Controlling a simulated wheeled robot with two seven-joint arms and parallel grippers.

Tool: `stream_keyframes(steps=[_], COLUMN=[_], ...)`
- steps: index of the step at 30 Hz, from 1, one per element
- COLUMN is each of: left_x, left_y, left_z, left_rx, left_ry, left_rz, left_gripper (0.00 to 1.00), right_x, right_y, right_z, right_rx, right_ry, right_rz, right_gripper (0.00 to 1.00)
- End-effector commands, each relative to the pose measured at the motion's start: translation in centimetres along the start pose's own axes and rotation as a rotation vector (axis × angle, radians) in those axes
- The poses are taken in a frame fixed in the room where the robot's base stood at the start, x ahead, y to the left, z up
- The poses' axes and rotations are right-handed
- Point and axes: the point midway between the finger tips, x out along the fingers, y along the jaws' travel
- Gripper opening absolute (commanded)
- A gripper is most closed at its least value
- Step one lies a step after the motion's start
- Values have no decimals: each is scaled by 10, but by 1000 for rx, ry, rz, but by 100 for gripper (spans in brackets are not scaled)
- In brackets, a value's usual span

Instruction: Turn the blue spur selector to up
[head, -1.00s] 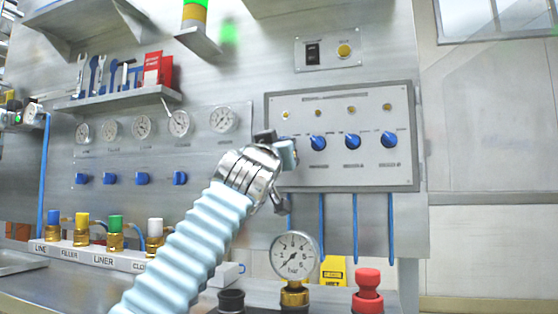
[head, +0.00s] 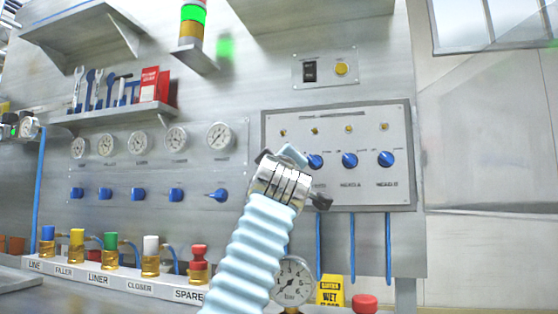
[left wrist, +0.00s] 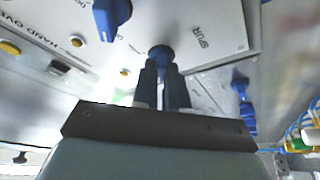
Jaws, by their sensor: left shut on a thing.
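The blue spur selector (left wrist: 160,52) shows in the left wrist view, next to the printed word SPUR. My left gripper (left wrist: 162,72) has its two dark fingers shut on it. In the head view my left gripper (head: 284,158) is at the left end of the grey control panel (head: 340,197) and hides the selector. The way the selector's pointer faces cannot be made out. My right gripper is in neither view.
More blue selectors (head: 349,160) sit to the right on the panel, below small yellow lamps. Gauges (head: 220,136) and blue knobs (head: 137,194) line the wall to the left. Coloured valves (head: 110,243) and a bar gauge (head: 292,281) stand below.

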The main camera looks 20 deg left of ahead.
Motion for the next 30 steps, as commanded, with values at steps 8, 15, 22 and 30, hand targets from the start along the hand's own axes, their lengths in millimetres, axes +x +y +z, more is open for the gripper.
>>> stream_keyframes(steps=[8, 15, 22, 30], left_x=[1, 1, 1, 0], left_y=[2, 2, 1, 0], left_z=[2, 2, 2, 1], left_rx=[-21, -22, -21, -21], left_ry=[-1, -1, -2, -1], left_rz=[-5, -4, -7, -7], left_gripper=[0, 0, 38, 38], right_x=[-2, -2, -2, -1], right_y=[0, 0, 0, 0], right_z=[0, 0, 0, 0], right_rx=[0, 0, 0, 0], right_ry=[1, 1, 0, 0], right_rz=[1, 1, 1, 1], right_gripper=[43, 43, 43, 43])
